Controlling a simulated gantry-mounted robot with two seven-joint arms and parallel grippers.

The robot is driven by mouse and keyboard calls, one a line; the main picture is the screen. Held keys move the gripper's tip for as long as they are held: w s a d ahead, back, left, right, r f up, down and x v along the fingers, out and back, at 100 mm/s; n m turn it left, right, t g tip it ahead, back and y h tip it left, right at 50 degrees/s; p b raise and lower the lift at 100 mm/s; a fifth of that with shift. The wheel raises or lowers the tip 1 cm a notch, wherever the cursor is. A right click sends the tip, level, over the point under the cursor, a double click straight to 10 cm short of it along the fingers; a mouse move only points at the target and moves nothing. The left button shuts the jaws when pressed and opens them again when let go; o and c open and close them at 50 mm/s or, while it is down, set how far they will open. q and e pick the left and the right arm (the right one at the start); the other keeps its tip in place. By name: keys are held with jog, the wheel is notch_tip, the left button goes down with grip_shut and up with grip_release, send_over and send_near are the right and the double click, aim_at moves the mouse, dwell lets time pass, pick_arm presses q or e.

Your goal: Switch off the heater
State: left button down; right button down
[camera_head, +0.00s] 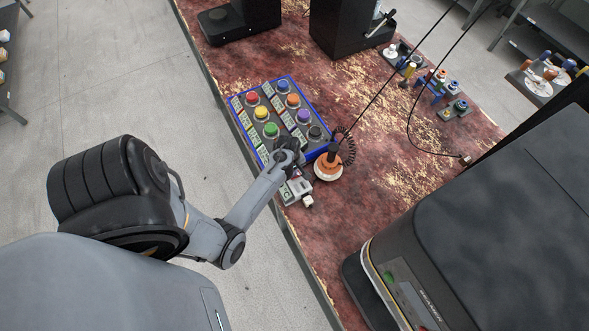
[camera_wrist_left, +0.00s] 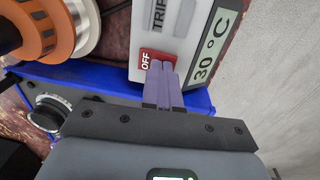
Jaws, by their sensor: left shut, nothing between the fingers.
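The heater control is a small pale box (camera_head: 296,190) beside the near edge of the button panel in the head view. In the left wrist view, the box (camera_wrist_left: 181,44) has a red OFF switch (camera_wrist_left: 147,57), a TRIP label and a display (camera_wrist_left: 206,45) reading 30 °C. My left gripper (camera_head: 297,170) is shut and empty. Its fingertips (camera_wrist_left: 162,66) overlap the edge of the red OFF switch in the wrist view; I cannot tell whether they touch it. The fingers partly hide the switch. My right gripper is not in view.
A blue-edged panel (camera_head: 317,151) with several coloured buttons lies beside the box. An orange and white round tool (camera_head: 328,170) with a coiled cord stands close to the right. A large dark machine (camera_head: 500,220) fills the right side. Black cables hang over the worn red bench.

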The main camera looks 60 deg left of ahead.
pick_arm(q)
jog(key=shift+r, duration=0.15)
jog(key=r+p, duration=0.1)
jog(key=p, duration=0.1)
jog(key=r+p, duration=0.1)
jog(key=r, duration=0.1)
jog(key=r+p, duration=0.1)
jog(key=p, duration=0.1)
jog(key=shift+w+r+p, duration=0.25)
jog(key=shift+r+p, duration=0.05)
jog(key=shift+p, duration=0.05)
notch_tip(320, 180, up, 9)
jog(key=shift+w, duration=0.45)
